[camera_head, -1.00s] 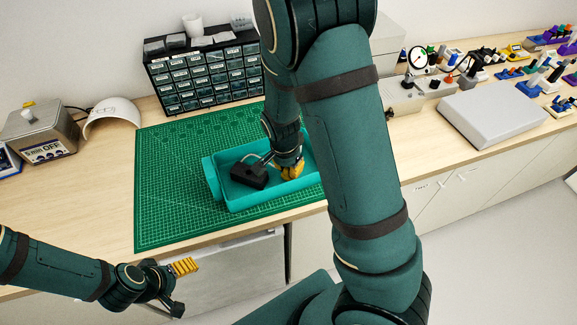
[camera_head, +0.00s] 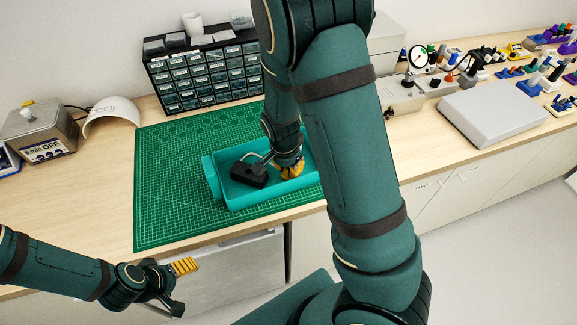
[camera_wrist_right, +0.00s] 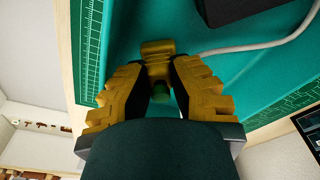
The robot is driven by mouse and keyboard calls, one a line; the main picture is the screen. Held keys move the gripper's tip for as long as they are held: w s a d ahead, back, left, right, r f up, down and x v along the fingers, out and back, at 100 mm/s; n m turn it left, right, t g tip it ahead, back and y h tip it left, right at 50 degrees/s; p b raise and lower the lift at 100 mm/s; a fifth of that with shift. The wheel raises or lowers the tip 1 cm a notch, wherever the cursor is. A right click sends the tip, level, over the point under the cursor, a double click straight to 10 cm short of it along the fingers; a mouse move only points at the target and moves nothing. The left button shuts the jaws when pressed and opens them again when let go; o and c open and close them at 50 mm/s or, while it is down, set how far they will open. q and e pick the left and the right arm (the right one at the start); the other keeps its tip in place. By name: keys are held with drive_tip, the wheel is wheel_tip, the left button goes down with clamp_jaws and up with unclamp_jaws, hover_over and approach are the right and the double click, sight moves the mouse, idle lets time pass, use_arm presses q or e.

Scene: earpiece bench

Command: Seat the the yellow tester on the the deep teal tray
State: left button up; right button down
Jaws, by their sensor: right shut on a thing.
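The deep teal tray (camera_head: 212,180) lies on the green cutting mat; its floor also shows in the right wrist view (camera_wrist_right: 125,25). My right gripper (camera_head: 291,171) is inside the tray's outline, toward its right part, and the arm hides some of the tray. In the right wrist view my right gripper (camera_wrist_right: 158,72) is shut on a small yellow piece, apparently the yellow tester (camera_wrist_right: 157,47), with a green part between the fingers. I cannot tell if the tester touches the tray floor. My left gripper (camera_head: 172,286) is open and empty in front of the bench.
A black box (camera_head: 248,175) with a grey cable sits in the tray, left of my right gripper. The green mat (camera_head: 165,200) is clear on the left. A drawer cabinet (camera_head: 207,80) stands behind. A grey slab (camera_head: 492,110) and several small devices are at right.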

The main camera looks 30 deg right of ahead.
idle(0.3)
drive_tip(key=c, duration=0.9)
unclamp_jaws()
drive_tip(key=shift+f, duration=0.1)
drive_tip(key=r, duration=0.4)
drive_tip(key=a+r, duration=0.1)
drive_tip(key=r, duration=0.7)
drive_tip(key=shift+s+a, duration=0.25)
drive_tip(key=shift+s, duration=0.05)
